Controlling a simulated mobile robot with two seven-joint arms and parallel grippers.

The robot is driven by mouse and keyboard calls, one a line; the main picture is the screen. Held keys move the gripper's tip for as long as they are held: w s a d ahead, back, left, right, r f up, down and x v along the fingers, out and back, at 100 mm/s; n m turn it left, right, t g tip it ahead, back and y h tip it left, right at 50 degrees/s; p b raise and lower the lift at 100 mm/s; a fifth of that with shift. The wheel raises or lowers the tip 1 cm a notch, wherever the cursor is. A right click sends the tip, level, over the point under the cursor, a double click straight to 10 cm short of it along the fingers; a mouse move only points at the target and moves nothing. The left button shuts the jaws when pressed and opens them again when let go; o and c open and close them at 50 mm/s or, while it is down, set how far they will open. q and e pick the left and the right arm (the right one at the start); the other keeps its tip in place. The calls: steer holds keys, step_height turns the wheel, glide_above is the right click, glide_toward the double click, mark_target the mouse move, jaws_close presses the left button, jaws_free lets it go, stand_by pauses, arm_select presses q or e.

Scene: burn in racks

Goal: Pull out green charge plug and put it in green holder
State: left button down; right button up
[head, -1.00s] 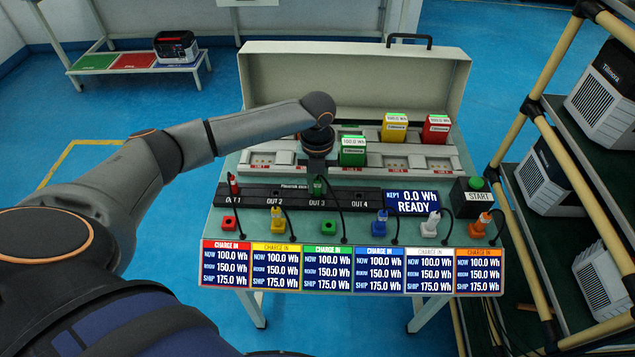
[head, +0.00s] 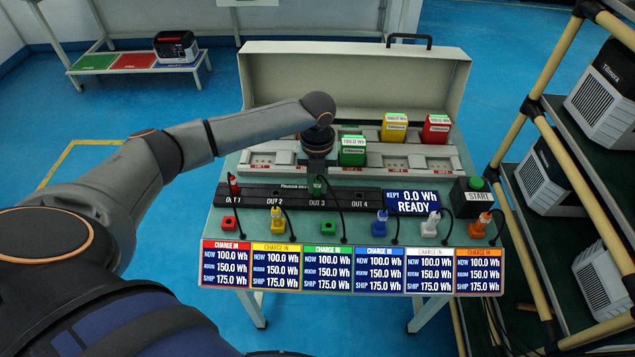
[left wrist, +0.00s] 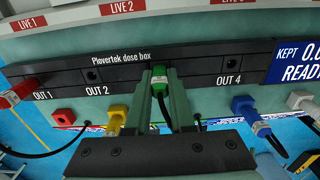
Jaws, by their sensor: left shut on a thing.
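The green charge plug (left wrist: 159,80) sits at the OUT 3 position of the black dose box (left wrist: 114,93), between OUT 2 and OUT 4. My left gripper (left wrist: 160,97) is shut on it, one finger at each side. In the head view my left gripper (head: 317,172) comes down from above onto the green plug (head: 317,186), hiding part of it. The green holder (head: 328,228) is on the bench front below OUT 3 and is empty. In the left wrist view the gripper hides most of the green holder. My right gripper is out of view.
A red plug (head: 233,184) is in OUT 1. Yellow (head: 278,220), blue (head: 380,223), white (head: 432,223) and orange (head: 481,224) plugs stand in their holders; the red holder (head: 230,223) is empty. Black cables hang between them. Battery packs (head: 353,152) stand behind the dose box.

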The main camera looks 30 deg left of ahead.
mark_target(318, 179)
arm_select(q)
steer(key=shift+r+p, duration=0.8)
steer(key=shift+p, duration=0.25)
stand_by(1.4)
steer(key=shift+r+p, duration=1)
steer(key=shift+p, duration=0.15)
